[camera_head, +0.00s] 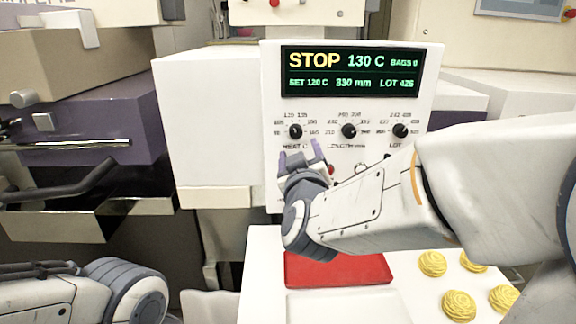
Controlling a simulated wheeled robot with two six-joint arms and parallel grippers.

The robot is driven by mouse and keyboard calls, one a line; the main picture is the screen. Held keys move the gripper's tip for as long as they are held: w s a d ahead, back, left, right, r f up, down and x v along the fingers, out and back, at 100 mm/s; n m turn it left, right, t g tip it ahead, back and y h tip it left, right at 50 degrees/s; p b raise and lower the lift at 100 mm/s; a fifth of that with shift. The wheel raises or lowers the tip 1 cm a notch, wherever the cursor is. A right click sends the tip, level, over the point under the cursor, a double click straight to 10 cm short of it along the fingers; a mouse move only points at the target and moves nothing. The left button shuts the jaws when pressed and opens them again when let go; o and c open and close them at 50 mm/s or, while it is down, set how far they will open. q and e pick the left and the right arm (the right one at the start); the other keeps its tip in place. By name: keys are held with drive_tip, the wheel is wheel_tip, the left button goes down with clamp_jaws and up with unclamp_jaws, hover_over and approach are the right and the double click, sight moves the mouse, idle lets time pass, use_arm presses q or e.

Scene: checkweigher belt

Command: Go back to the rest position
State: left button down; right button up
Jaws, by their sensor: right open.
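My right arm comes in from the right, and its gripper (300,153) is open in front of the control panel (432,100), just below the heat knob (296,131). Its two purple-grey fingers are apart with nothing between them. I cannot tell whether they touch the panel. Part of my left arm shows at the lower left; its gripper is out of view. The display (352,72) reads STOP, 130 C, SET 120 C, 330 mm and LOT 426. My right arm hides part of the panel's lower area.
A length knob (349,131) and a lot knob (400,131) sit right of the heat knob. Below are a red pad (345,270) and several yellow nest-shaped pieces (459,305) on a white surface. A white box-shaped housing (210,130) stands left of the panel.

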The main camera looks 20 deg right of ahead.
drive_tip(key=shift+s+a, duration=0.1)
drive_tip(key=shift+s, duration=0.3)
drive_tip(key=s+a+f+n+g+y, duration=0.2)
drive_tip(key=s+a+f+g+y, duration=0.25)
drive_tip(key=a+f, duration=0.35)
drive_tip(key=s+a+f+n+g+y, duration=0.35)
drive_tip(key=a+f+y, duration=0.2)
drive_tip(key=a, duration=0.45)
drive_tip(key=s+d+f+g+h, duration=0.1)
drive_tip(key=s+f+g, duration=0.3)
drive_tip(key=s, duration=0.5)
drive_tip(key=s+d+f+g+h, duration=0.2)
drive_tip(key=s+f+g+h, duration=0.1)
drive_tip(key=s, duration=0.6)
drive_tip(key=shift+s+f+g, duration=0.2)
drive_tip(key=shift+f+g, duration=0.35)
drive_tip(key=shift+g, duration=0.65)
